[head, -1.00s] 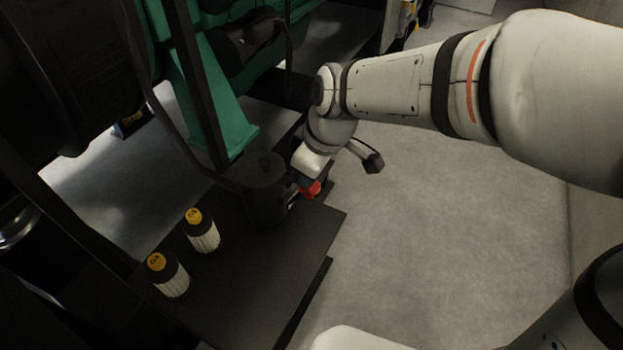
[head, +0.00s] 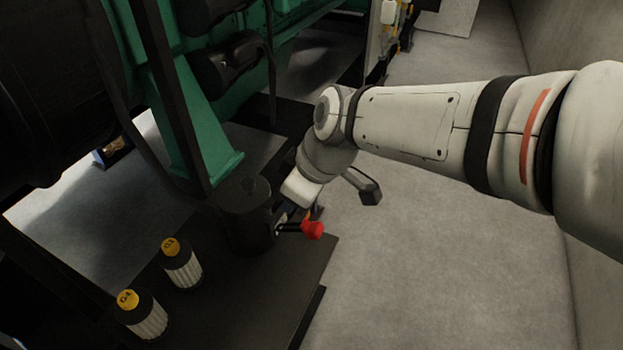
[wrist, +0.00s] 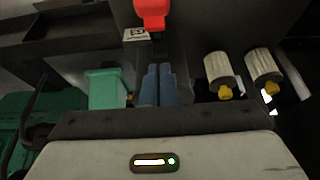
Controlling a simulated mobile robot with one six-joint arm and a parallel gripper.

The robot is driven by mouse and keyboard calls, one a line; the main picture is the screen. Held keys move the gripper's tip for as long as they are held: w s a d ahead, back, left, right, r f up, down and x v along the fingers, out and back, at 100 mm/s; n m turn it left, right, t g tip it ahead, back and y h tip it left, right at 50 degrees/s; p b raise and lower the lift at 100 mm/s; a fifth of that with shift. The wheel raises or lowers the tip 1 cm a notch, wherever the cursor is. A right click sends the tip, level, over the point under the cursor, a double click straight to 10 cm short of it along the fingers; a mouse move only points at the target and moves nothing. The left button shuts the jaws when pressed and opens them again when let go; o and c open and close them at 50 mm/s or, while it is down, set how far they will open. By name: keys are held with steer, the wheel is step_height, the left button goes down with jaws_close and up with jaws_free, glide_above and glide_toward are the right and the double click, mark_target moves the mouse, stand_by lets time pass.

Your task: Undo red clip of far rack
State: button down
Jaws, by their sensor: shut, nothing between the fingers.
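A red clip end (head: 312,229) on a short dark stem sticks out to the right of a black cylinder (head: 250,212) on a dark platform in the head view. In the wrist view the red clip (wrist: 152,12) is at the top edge, with a dark stem below it and a small label beside it. My gripper (head: 291,212) is beside the cylinder, close behind the red end, and partly hidden. Its blue fingers (wrist: 157,84) are side by side, shut and empty, pointing toward the red clip. I cannot tell if they touch it.
Two white ribbed cartridges with yellow caps (head: 181,262) (head: 142,313) stand on the dark platform (head: 245,300) to the left. Green machinery (head: 200,140) rises behind. Open grey floor (head: 430,270) lies to the right.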

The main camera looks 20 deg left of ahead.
steer(key=shift+d+r, duration=0.35)
steer(key=shift+r, duration=0.05)
steer(key=d+r+p, duration=0.2)
steer(key=d+r, duration=0.4)
steer(key=shift+d, duration=0.25)
steer(key=d+f+m+t+h+p, duration=0.2)
steer(key=d+m, duration=1.5)
steer(key=d, duration=1.1)
steer(key=f+h+p, duration=0.1)
steer(key=h+p, duration=0.1)
steer(key=shift+d+m+t+h+p, duration=0.25)
steer(key=shift+m+t+h+p, duration=0.05)
steer(key=shift+m+h+p, duration=0.1)
